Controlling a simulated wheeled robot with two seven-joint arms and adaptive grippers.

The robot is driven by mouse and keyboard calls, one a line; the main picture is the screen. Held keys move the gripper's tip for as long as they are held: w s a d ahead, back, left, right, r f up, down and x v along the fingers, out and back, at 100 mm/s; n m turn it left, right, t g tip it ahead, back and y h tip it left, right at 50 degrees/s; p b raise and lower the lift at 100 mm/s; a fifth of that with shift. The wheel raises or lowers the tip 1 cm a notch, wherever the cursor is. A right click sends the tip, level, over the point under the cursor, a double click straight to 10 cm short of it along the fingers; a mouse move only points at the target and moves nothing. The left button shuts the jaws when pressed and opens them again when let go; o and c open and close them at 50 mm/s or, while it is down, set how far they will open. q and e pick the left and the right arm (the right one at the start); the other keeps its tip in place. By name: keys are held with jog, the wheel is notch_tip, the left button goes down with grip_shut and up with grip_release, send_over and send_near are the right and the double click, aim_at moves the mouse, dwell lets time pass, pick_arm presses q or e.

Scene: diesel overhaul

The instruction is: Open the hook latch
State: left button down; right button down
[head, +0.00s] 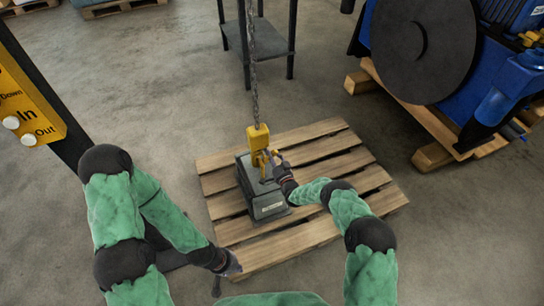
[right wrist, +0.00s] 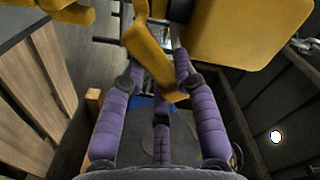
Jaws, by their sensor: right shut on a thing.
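The yellow hook block (head: 258,138) hangs from a chain over a dark grey weight on the pallet. Its yellow hook (head: 263,160) is just above the weight's top. My right gripper (head: 274,159) reaches the hook from the right. In the right wrist view, the purple fingers of my right gripper (right wrist: 158,65) are on both sides of a slanted yellow bar, the hook latch (right wrist: 150,65), and are shut on it. Whether the latch is swung away from the hook is unclear. My left gripper (head: 230,266) is low, by the pallet's front left edge; its fingers are too small to read.
The grey weight (head: 268,208) stands on a wooden pallet (head: 325,160). The chain (head: 252,60) rises past a dark metal stand (head: 232,32). A blue machine with a large dark disc (head: 422,45) is at upper right. A yellow control box (head: 28,110) is at left. Open floor surrounds the pallet.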

jog(key=shift+w+d+f+m, duration=0.15)
jog(key=shift+f+m, duration=0.1)
jog(key=shift+m, duration=0.65)
jog(key=c, duration=0.9)
grip_release()
jog(key=shift+c, duration=0.2)
jog(key=v, duration=1.2)
